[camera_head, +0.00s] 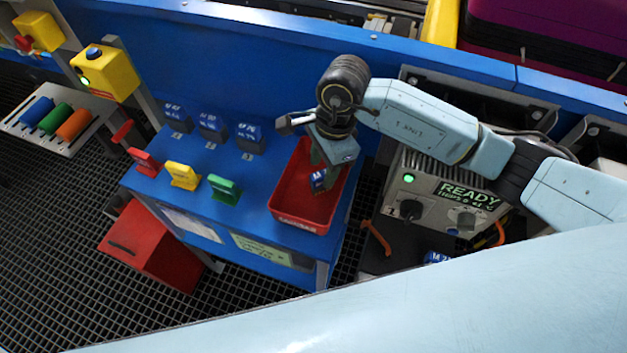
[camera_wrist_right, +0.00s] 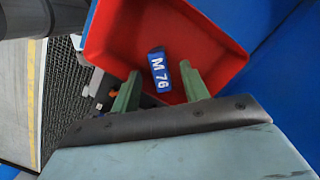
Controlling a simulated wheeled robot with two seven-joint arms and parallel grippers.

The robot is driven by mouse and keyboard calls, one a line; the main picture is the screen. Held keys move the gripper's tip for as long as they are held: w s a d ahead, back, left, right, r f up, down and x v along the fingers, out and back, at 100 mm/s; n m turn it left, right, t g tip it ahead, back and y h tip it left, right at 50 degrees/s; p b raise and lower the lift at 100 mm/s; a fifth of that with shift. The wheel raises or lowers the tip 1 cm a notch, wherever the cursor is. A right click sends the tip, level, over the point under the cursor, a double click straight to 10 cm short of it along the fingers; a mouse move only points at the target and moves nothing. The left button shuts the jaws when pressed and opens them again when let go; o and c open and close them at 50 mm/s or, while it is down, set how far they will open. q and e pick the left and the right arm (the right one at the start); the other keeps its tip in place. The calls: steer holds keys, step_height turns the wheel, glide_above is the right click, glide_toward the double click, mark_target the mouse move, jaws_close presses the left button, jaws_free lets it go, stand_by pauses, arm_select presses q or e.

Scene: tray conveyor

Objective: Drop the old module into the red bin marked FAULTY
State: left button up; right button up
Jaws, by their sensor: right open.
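The red bin (camera_head: 291,213) sits at the right end of the blue table. Lettering on its front wall is too small to read. The module (camera_head: 318,178) is a small blue block with a white label. In the right wrist view the module (camera_wrist_right: 159,70) reads M 76 and shows against the inside of the bin (camera_wrist_right: 112,37). My right gripper (camera_head: 327,172) points down over the bin. Its two green fingers (camera_wrist_right: 160,88) are spread, with gaps beside the module. I cannot tell whether the module touches the bin floor. My left gripper is not in view.
Several blue blocks stand along the table's back, including one (camera_head: 249,138). Red, yellow and green tags (camera_head: 224,190) stand in front. A grey READY box (camera_head: 445,190) is at right, with another blue module (camera_head: 437,257) below it. A red box (camera_head: 150,250) is under the table.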

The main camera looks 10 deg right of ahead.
step_height(320, 180, up, 12)
steer(key=d, duration=0.2)
steer(key=shift+w+r, duration=0.15)
steer(key=shift+r, duration=0.1)
steer(key=shift+a, duration=0.1)
